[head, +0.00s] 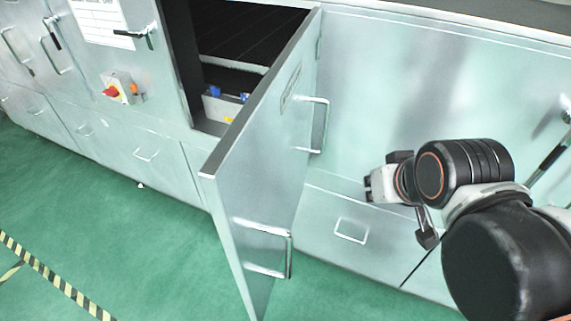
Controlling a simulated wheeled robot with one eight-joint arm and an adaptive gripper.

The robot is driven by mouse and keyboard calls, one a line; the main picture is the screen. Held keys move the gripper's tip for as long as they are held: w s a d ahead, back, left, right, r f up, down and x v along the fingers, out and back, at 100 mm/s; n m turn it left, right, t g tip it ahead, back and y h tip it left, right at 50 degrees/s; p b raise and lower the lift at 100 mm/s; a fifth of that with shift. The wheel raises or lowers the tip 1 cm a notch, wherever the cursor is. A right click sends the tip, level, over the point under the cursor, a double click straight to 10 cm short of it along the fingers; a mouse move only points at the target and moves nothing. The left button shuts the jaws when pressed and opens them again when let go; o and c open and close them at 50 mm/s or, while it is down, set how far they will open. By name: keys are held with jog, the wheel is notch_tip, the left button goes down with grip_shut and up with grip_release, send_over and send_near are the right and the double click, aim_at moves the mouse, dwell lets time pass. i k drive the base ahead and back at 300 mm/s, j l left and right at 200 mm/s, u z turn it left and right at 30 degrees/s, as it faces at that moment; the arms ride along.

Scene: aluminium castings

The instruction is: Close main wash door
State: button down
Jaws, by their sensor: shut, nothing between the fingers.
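The main wash door (262,165) is a grey metal panel that stands wide open, swung out from the machine toward me. Its hinge edge is at the right of the opening. Two bar handles sit on the face turned to the right: an upper handle (318,125) and a lower handle (270,255). Behind the door the dark opening (245,40) shows, with a light-coloured tray or box (222,107) inside. My gripper (372,185) is to the right of the door, apart from it, pointing left. Its fingers are shut and hold nothing.
The machine's front runs along the back, with lower panels and a handle (352,230) behind my gripper. A red-knobbed switch (112,91) and a black latch (137,33) are left of the opening. Green floor (120,235) with yellow-black tape (50,275) is clear at left.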

aim_at(252, 181)
jog(key=u, duration=0.55)
jog(key=k+z, duration=0.25)
jog(key=k, duration=0.85)
